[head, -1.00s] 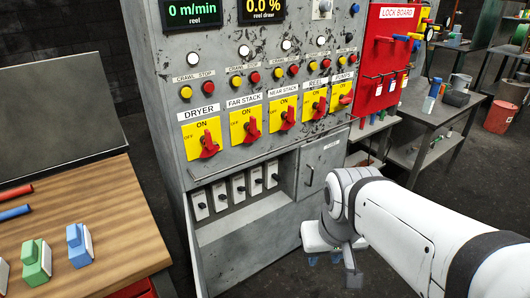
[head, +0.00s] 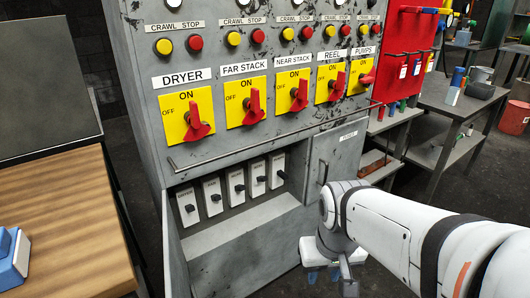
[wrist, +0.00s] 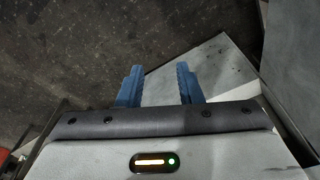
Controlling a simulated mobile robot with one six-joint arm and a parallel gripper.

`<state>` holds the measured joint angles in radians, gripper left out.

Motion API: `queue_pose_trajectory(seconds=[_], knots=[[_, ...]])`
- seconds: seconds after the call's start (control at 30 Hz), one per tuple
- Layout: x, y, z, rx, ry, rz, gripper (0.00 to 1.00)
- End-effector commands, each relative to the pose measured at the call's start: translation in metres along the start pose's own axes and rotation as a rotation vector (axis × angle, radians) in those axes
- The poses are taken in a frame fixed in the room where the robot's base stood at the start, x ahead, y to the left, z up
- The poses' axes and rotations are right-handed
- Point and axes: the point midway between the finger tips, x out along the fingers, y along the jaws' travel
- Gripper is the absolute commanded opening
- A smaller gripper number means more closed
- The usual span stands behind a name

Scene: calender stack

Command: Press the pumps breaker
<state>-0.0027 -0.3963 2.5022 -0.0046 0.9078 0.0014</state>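A row of several small breakers with black toggles sits in the open recess low in the grey cabinet. The rightmost breaker (head: 277,172) is at the recess's right end; its small label is hard to read. Above, a red rotary handle (head: 366,79) on a yellow plate carries the PUMPS label and points sideways, unlike its neighbours. My gripper (head: 325,274) hangs low, right of and below the breakers, in front of the cabinet, apart from them. In the wrist view my gripper (wrist: 158,88) shows two blue fingers spread apart with nothing between them.
A thin rail (head: 270,138) crosses the cabinet above the recess. A closed cabinet door (head: 325,165) stands right of the recess. A wooden bench (head: 60,220) is at left. A metal table (head: 455,105) and a red lock board (head: 405,60) are at right.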

Motion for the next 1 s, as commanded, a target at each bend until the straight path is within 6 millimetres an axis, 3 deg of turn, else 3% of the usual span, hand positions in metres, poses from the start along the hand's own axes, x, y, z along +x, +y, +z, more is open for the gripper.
queue_pose_trajectory(seconds=[0.4, 0.6, 0.8, 1.0], knots=[[0.001, 0.000, 0.000, 0.000, -0.001, 0.000, 0.33], [0.001, -0.004, -0.004, 0.028, -0.016, -0.024, 0.16], [0.003, -0.022, -0.023, 0.159, -0.079, -0.136, 0.00], [0.007, -0.046, -0.054, 0.349, -0.159, -0.285, 0.00]])
